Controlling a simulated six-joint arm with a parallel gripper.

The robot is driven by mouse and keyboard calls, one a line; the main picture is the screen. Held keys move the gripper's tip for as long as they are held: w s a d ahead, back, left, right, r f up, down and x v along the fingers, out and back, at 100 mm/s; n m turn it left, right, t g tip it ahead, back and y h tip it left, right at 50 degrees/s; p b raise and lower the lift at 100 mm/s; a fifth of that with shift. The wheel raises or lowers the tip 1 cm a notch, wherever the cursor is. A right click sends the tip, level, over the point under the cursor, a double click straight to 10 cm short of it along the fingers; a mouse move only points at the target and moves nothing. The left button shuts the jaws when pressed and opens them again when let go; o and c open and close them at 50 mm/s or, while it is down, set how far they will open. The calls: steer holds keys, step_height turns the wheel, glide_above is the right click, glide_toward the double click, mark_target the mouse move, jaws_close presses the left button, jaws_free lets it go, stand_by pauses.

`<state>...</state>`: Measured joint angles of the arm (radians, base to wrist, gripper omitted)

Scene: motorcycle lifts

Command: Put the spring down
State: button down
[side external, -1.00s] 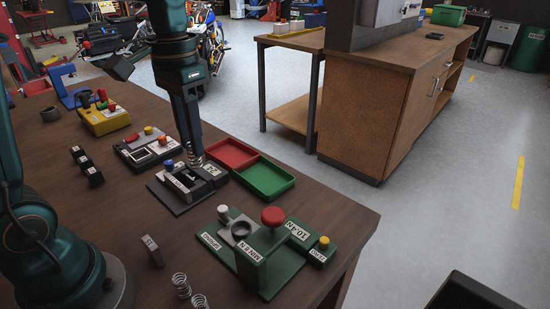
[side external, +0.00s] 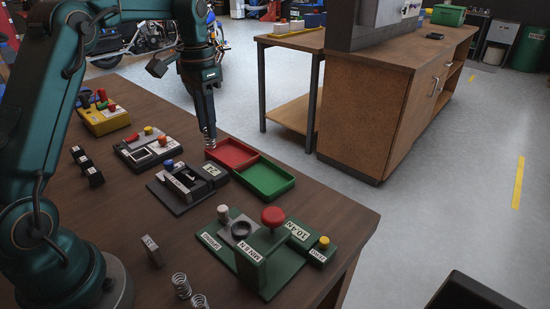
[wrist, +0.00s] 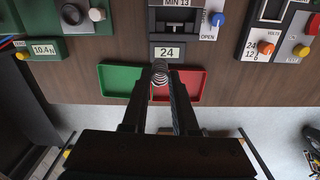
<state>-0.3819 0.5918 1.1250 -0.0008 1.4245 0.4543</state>
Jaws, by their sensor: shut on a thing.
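My gripper (side external: 207,122) points down and is shut on a coiled metal spring (side external: 209,138). The spring also shows between the fingertips in the wrist view (wrist: 160,90). In the side view its lower end overlaps the back left corner of the red tray (side external: 222,164). In the wrist view it lies in front of the red tray (wrist: 197,85), near the border with the green tray (wrist: 108,82). I cannot tell exactly how high the spring is above the tray. The green tray (side external: 287,187) sits beside the red one and looks empty.
A dark gauge with a "24" display (side external: 211,170) stands left of the trays. A green press with a red knob (side external: 273,217) is near the front. Two loose springs (side external: 181,285) stand at the front edge. The bench's far edge lies just beyond the trays.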

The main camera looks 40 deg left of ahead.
steer(key=shift+w+d+f, duration=0.8)
steer(key=shift+d+f, duration=0.45)
steer(key=shift+f, duration=0.3)
steer(key=shift+w+d+f, duration=0.85)
steer(key=shift+d+f, duration=0.45)
steer(key=shift+f, duration=0.3)
steer(key=shift+w+d+f, duration=0.8)
steer(key=shift+d+f, duration=0.45)
steer(key=shift+f, duration=0.3)
steer(key=shift+f, duration=0.15)
steer(key=c, duration=0.7)
jaws_free()
